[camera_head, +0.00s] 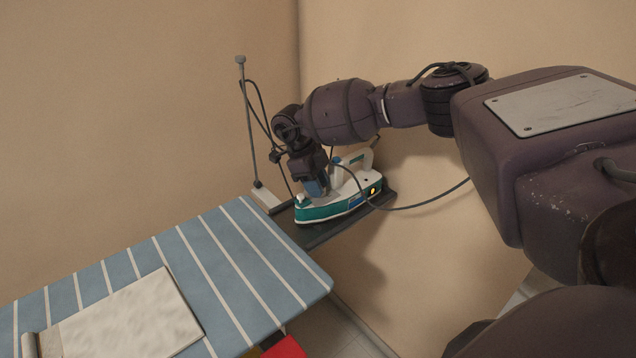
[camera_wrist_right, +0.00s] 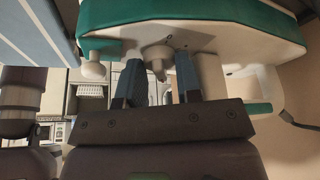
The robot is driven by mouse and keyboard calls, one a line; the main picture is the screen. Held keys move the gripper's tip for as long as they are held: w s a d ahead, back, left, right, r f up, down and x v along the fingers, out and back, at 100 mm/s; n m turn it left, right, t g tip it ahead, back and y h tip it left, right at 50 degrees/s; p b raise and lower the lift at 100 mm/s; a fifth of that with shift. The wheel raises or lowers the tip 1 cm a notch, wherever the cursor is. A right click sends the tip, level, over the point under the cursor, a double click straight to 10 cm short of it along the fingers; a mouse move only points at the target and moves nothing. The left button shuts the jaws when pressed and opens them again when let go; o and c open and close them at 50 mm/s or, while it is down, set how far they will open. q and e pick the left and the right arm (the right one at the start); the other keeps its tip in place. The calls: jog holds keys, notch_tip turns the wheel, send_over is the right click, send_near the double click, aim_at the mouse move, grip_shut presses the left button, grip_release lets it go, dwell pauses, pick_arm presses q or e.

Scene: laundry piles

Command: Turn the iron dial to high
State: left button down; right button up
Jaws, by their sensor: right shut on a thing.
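The iron (camera_head: 330,208) has a teal lower body and a white upper part. It sits on a dark rest at the end of the ironing board. My right gripper (camera_head: 316,188) reaches down onto its top from above. In the right wrist view the iron (camera_wrist_right: 200,14) fills the top. The pale grey dial (camera_wrist_right: 156,60) sits between the two blue-grey fingers of my right gripper (camera_wrist_right: 158,72), which is shut on it. The gripper hides the dial in the head view. I cannot read the dial's setting. My left gripper is out of view.
The blue striped ironing board (camera_head: 230,245) holds a folded pale cloth (camera_head: 135,318). A grey cord (camera_head: 430,203) runs right from the iron. A thin cord stand (camera_head: 248,120) rises behind it. Beige walls are close behind. A red item (camera_head: 284,348) shows below the board.

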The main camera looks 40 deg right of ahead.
jog(key=o, duration=0.6)
jog(key=v, duration=1.1)
jog(key=shift+s, duration=0.1)
